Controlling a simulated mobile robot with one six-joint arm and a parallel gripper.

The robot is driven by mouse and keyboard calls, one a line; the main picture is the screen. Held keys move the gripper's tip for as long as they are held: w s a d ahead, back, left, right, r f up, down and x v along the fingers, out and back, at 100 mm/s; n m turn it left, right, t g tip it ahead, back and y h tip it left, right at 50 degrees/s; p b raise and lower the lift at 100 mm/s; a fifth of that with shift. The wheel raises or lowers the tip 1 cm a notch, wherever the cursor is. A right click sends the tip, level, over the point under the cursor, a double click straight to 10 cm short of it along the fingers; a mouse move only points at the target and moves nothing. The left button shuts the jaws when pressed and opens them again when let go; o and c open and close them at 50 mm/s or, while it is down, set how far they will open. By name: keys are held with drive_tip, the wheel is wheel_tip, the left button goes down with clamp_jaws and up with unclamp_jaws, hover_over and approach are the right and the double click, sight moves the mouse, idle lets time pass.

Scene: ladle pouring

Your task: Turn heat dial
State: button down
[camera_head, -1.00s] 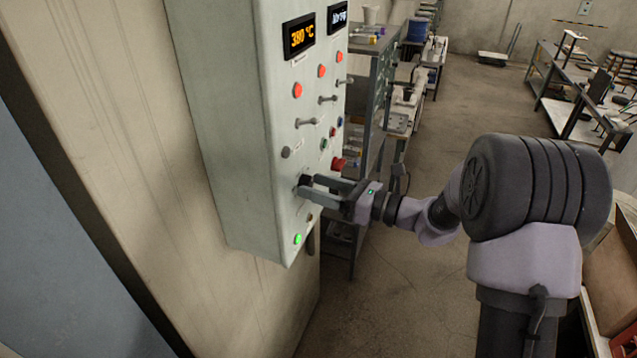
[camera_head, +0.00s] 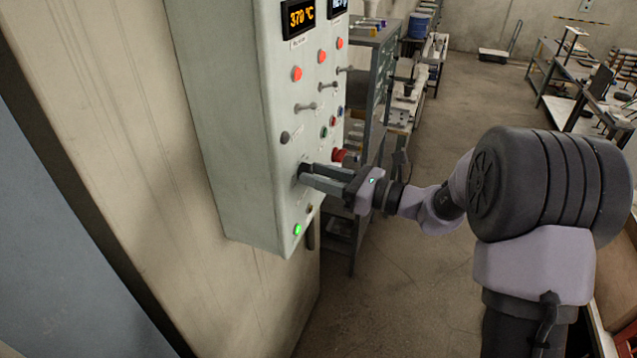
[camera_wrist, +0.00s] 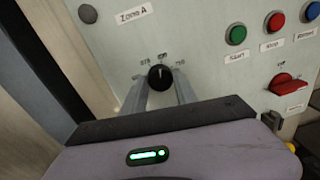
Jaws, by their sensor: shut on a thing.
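The heat dial (camera_wrist: 160,77) is a round black knob on the pale grey control panel (camera_wrist: 195,40), with a printed number scale around its upper side. My gripper (camera_wrist: 163,88) has its two fingers on either side of the knob, shut on it. In the head view my gripper (camera_head: 304,172) reaches the panel's lower part from the right, and its fingers mostly hide the dial. An orange display (camera_head: 298,16) at the top of the panel reads 370 °C.
A red rotary switch (camera_wrist: 288,84) sits right of the dial, below green (camera_wrist: 236,34), red (camera_wrist: 276,21) and blue buttons. A lit green light (camera_head: 297,229) is below my gripper. Shelving (camera_head: 375,100) stands behind the panel.

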drive_tip(key=n+b, duration=0.6)
drive_tip(key=b, duration=0.3)
drive_tip(key=n+b, duration=0.6)
drive_tip(key=b, duration=0.4)
drive_tip(key=n+b, duration=0.6)
drive_tip(key=b, duration=0.3)
drive_tip(key=shift+f+g+y+b, duration=0.25)
drive_tip(key=shift+g+y+b, duration=0.05)
drive_tip(key=shift+y, duration=0.1)
drive_tip(key=shift+r+n, duration=0.1)
drive_tip(key=shift+n, duration=0.2)
drive_tip(key=c, duration=1)
unclamp_jaws()
drive_tip(key=shift+o, duration=0.2)
drive_tip(key=shift+d, duration=0.15)
